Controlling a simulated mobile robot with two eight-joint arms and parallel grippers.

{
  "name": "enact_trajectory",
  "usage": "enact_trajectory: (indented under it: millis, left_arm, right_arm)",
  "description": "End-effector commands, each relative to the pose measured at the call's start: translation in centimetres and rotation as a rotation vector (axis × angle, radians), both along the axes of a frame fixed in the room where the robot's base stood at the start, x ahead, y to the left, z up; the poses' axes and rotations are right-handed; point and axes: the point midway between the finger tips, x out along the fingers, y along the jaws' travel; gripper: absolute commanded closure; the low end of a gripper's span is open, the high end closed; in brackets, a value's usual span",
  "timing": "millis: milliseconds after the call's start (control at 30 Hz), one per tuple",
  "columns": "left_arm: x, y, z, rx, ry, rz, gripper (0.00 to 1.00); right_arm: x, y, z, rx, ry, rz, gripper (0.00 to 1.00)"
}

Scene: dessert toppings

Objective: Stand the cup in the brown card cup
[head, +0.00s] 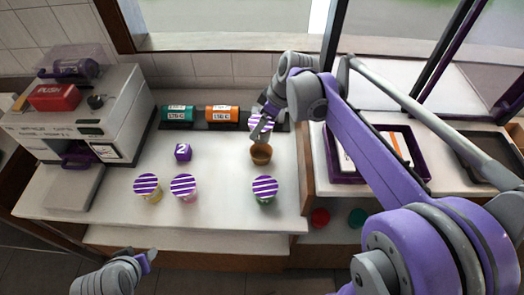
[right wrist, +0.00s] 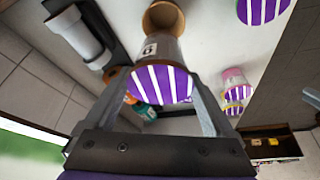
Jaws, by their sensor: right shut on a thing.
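My right gripper (head: 262,127) is shut on a cup with a purple-and-white striped lid (head: 263,121). In the right wrist view the lid (right wrist: 160,84) sits between my right gripper's fingers (right wrist: 168,92), and the cup's grey side bears a dark mark. The brown card cup (head: 261,155) stands on the counter, just below the held cup in the head view. It also shows beyond the held cup in the right wrist view (right wrist: 162,16); the held cup hides part of it. My left gripper (head: 148,258) is low at the left, away from the cups; its jaw opening is unclear.
Striped-lidded yellow (head: 149,195), pink (head: 184,195) and green (head: 264,198) cups stand along the counter front. A purple numbered cube (head: 183,152) is behind them. Teal (head: 178,113) and orange (head: 222,114) canisters lie at the back. A machine (head: 75,115) stands left.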

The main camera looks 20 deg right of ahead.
Motion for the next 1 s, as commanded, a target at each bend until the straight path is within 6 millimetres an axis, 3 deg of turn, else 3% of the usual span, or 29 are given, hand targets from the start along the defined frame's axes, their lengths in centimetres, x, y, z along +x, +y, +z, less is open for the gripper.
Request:
enact_trajectory:
  millis: [200,600,1000]
  left_arm:
    - [-0.2,0.0,-0.5,0.000,0.004,0.000,0.50]
    - [-0.4,0.0,-0.9,0.000,0.007,0.000,0.50]
    - [-0.5,0.0,-1.1,0.000,0.009,0.000,0.50]
  right_arm:
    - [0.0,0.0,-4.2,0.000,0.000,-0.001,0.86]
    - [0.0,0.0,-9.0,0.000,0.000,-0.001,0.86]
    - [0.0,0.0,-9.7,0.000,0.000,-0.001,0.86]
